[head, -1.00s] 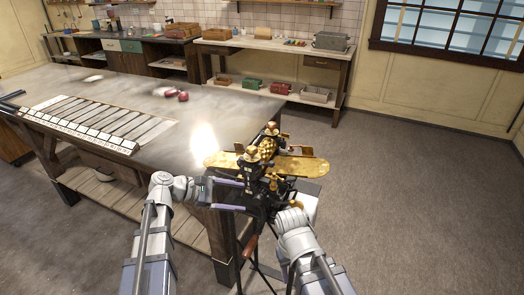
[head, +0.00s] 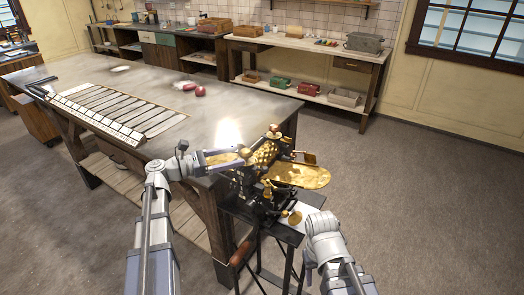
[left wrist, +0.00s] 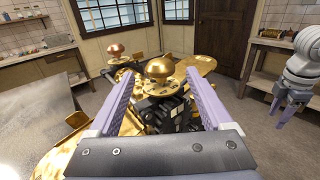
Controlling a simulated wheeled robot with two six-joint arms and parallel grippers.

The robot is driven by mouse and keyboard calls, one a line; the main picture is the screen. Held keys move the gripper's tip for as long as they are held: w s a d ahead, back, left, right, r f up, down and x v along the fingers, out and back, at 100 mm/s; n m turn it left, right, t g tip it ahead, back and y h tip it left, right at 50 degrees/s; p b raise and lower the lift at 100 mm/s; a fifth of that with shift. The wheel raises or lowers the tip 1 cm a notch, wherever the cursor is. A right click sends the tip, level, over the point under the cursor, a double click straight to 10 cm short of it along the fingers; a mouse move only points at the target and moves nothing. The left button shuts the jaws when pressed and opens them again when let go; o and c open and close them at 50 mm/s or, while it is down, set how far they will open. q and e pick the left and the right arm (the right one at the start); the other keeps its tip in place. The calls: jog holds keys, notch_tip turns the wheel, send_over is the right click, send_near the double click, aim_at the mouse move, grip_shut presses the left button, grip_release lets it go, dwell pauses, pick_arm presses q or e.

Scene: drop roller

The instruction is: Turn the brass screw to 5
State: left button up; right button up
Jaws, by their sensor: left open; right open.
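The brass screw (left wrist: 159,68) has a round knob above a brass disc on the black and brass drop roller (head: 298,174). In the left wrist view the knob stands ahead, between the spread purple fingers of my left gripper (left wrist: 160,80); I cannot tell how far beyond the tips it is. In the head view my left gripper (head: 230,156) is at the roller's upper left and partly covers the screw. A copper knob (left wrist: 116,50) stands farther back. My right gripper (left wrist: 281,108) is open and empty, apart from the machine. No numbers are readable.
The roller stands on a small dark stand (head: 283,231) beside the large table (head: 100,80). Two red pieces (head: 194,89) and a slatted rack (head: 118,112) lie on that table. Open floor (head: 420,200) is to the right. A workbench (head: 300,46) stands along the back wall.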

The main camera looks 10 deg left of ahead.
pick_arm(q)
jog(key=shift+x, duration=3.85)
grip_shut()
